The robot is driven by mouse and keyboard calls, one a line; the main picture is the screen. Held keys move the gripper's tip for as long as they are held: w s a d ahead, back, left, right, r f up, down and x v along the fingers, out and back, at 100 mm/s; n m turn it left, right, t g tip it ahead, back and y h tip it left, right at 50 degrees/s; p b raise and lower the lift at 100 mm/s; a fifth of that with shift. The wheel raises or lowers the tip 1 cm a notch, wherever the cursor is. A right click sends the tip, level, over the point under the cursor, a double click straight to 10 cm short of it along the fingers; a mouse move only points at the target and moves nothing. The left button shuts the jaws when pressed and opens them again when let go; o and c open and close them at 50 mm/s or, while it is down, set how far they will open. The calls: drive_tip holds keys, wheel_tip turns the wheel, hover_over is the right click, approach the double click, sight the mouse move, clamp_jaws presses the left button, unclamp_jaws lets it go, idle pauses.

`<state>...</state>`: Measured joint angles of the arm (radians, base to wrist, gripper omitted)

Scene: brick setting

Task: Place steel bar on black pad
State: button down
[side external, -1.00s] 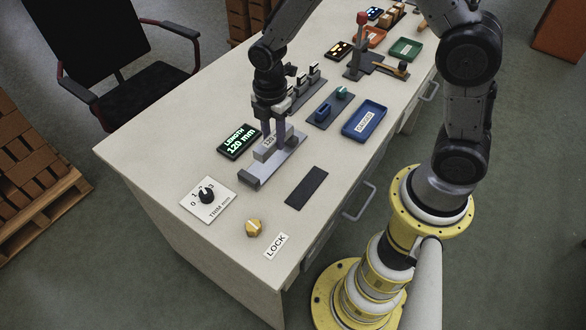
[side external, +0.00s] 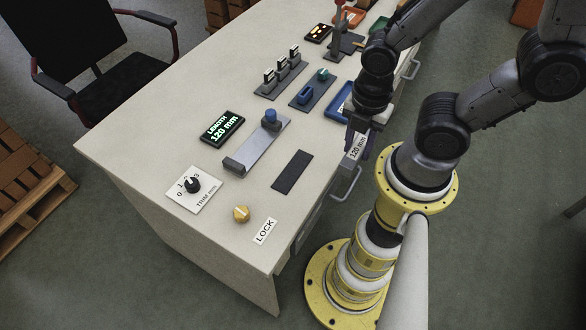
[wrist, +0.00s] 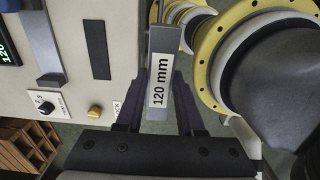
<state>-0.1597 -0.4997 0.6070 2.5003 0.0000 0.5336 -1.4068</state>
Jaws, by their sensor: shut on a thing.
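The steel bar (side external: 357,147), labelled "120 mm", is held in my gripper (side external: 359,142) just past the desk's right-hand edge. It also shows in the wrist view (wrist: 162,48), lying between the two dark fingers of my gripper (wrist: 160,100). The black pad (side external: 292,172) is a flat dark strip on the desk, left of and below my gripper in the side view, with nothing on it. In the wrist view the pad (wrist: 97,48) is left of the bar, clear of it.
A grey measuring fixture (side external: 255,148) with a blue knob stands empty beside the "120 mm" length display (side external: 222,128). A trim dial (side external: 193,186), a brass knob (side external: 241,214) and a LOCK label (side external: 265,231) are near the front. A blue tray (side external: 340,101) is partly hidden by my arm.

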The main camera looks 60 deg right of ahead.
drive_tip(key=shift+w+a+r, duration=0.1)
drive_tip(key=shift+w, duration=0.2)
drive_tip(key=w+a+f, duration=0.1)
drive_tip(key=w+f, duration=0.2)
drive_tip(key=w, duration=0.5)
hover_over(293, 170)
drive_tip(key=f, duration=0.6)
drive_tip(key=shift+s, duration=0.3)
drive_tip(key=shift+w+f, duration=0.3)
drive_tip(key=shift+f, duration=1.55)
drive_tip(key=shift+f, duration=0.2)
drive_tip(key=c, duration=0.5)
unclamp_jaws()
